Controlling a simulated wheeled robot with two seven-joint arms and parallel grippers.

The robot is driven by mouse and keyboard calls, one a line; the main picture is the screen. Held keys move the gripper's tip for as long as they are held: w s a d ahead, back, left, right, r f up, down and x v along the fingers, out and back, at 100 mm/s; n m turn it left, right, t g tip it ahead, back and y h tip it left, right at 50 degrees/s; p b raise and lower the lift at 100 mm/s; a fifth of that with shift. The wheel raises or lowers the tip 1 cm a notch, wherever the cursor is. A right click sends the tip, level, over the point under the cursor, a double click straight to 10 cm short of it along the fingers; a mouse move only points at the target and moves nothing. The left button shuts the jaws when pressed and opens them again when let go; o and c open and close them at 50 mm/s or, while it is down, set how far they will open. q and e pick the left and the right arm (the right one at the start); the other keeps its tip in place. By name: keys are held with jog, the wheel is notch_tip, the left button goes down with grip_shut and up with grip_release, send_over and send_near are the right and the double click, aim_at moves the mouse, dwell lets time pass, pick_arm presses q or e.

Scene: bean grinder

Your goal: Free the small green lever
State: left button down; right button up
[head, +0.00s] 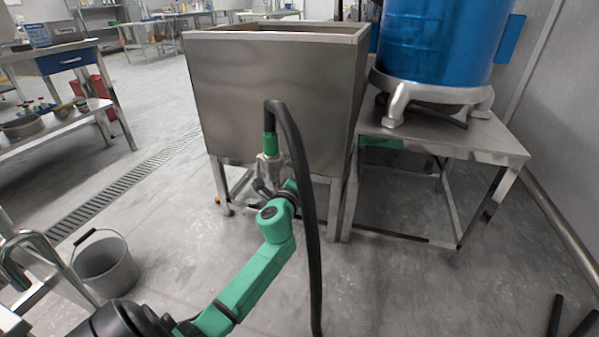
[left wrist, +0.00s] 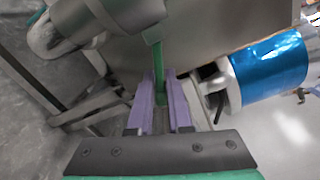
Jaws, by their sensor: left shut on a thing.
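The small green lever (left wrist: 156,62) shows in the left wrist view as a narrow green strip. It runs down between the two purple fingers of my left gripper (left wrist: 160,85), which is shut on it. In the head view my green left arm reaches up to the valve fittings below the steel tank (head: 270,85), with the left gripper (head: 265,186) at the valve. A green piece (head: 270,143) sits above the metal fitting (head: 269,168); the lever itself cannot be made out there.
A thick black hose (head: 306,220) arches over the green piece and hangs in front of the tank, close to my left arm. A blue drum (head: 437,45) stands on a steel table (head: 480,140) at right. A grey bucket (head: 106,268) is at left. Open floor lies at right.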

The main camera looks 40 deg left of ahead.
pick_arm(q)
jog(key=n, duration=0.1)
jog(key=r+n+p, duration=0.1)
jog(key=n, duration=0.1)
jog(key=shift+d+r, duration=0.15)
jog(key=shift+r, duration=0.15)
jog(key=shift+r+n, duration=0.15)
jog(key=shift+n, duration=0.35)
pick_arm(e)
notch_tip(320, 180, up, 2)
jog(key=shift+w+r, duration=0.1)
pick_arm(q)
jog(key=c, duration=1.1)
grip_release()
jog(key=p+v, duration=0.2)
jog(key=v, duration=1.2)
jog(key=shift+s+d, duration=0.15)
jog(key=shift+s, duration=0.1)
pick_arm(e)
jog(key=shift+d+r+g, duration=0.1)
jog(key=shift+r+g, duration=0.2)
jog(key=shift+r, duration=0.6)
